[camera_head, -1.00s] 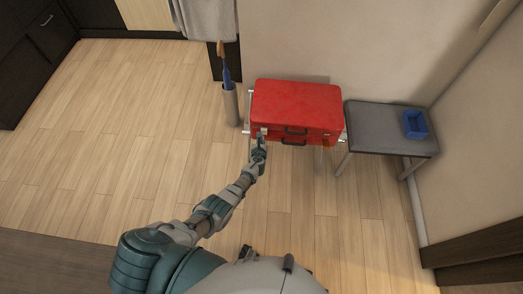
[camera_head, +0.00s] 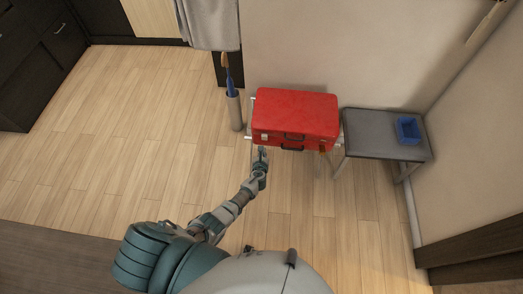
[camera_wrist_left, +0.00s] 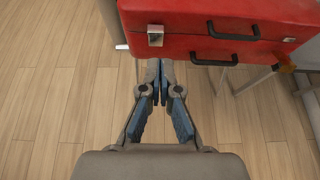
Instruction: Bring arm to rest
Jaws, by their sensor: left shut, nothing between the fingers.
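My left gripper (camera_head: 262,152) reaches forward from the lower left of the head view and ends just in front of a red suitcase (camera_head: 296,110). In the left wrist view its fingers (camera_wrist_left: 160,72) are closed together with nothing between them. The fingertips lie over the floor just below the front of the red suitcase (camera_wrist_left: 180,35), and appear apart from it. The suitcase has dark handles and a metal latch, and lies flat on a light metal rack. My right gripper is not in the frames.
A grey bench (camera_head: 380,140) with a blue tray (camera_head: 408,129) stands to the right of the suitcase. A grey cylinder (camera_head: 235,110) holding a blue-handled item stands to its left. A towel (camera_head: 209,22) hangs behind. The wooden floor (camera_head: 130,130) at the left is clear.

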